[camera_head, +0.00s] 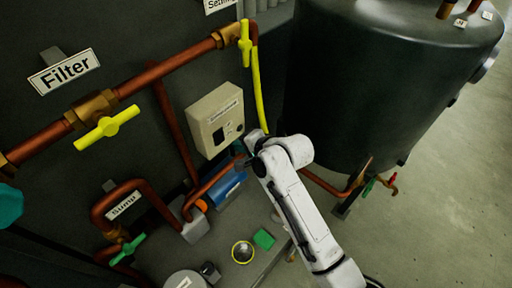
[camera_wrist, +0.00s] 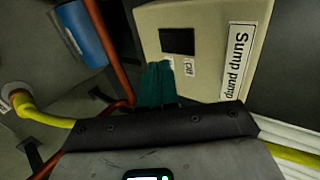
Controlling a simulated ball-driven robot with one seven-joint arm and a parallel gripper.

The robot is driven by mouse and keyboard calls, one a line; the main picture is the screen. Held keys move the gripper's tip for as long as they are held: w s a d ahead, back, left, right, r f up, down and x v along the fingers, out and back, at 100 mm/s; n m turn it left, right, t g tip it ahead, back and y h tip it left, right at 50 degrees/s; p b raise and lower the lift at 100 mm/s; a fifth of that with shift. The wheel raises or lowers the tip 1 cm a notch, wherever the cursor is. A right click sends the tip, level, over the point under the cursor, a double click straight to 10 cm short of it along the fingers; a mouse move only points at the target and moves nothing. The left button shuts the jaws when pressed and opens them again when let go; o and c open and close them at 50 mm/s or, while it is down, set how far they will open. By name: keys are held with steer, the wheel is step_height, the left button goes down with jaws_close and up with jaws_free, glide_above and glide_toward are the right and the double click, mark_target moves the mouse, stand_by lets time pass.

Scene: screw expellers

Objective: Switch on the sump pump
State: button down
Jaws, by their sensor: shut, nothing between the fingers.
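The sump pump's beige control box (camera_head: 215,118) is on the dark wall, left of my arm in the head view. In the wrist view the box (camera_wrist: 206,20) fills the upper middle, turned on its side, with a "Sump pump" label (camera_wrist: 238,62). A dark rectangle (camera_wrist: 177,41) and a small label that seems to read "Off" (camera_wrist: 188,67) are on its face. My gripper (camera_wrist: 160,70) shows teal fingers, shut and empty, close by the small label; contact cannot be told. In the head view the gripper tip (camera_head: 244,160) is just below the box's right side. The switch's position is unclear.
A blue motor (camera_head: 229,186) and copper pipes lie below the box. A yellow hose (camera_head: 259,95) runs down beside it. A large dark tank (camera_head: 375,80) stands to the right. Yellow valve handles (camera_head: 107,128) and a "Sump" sign (camera_head: 123,205) are on the left. Open floor lies at far right.

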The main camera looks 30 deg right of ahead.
steer(key=v, duration=0.7)
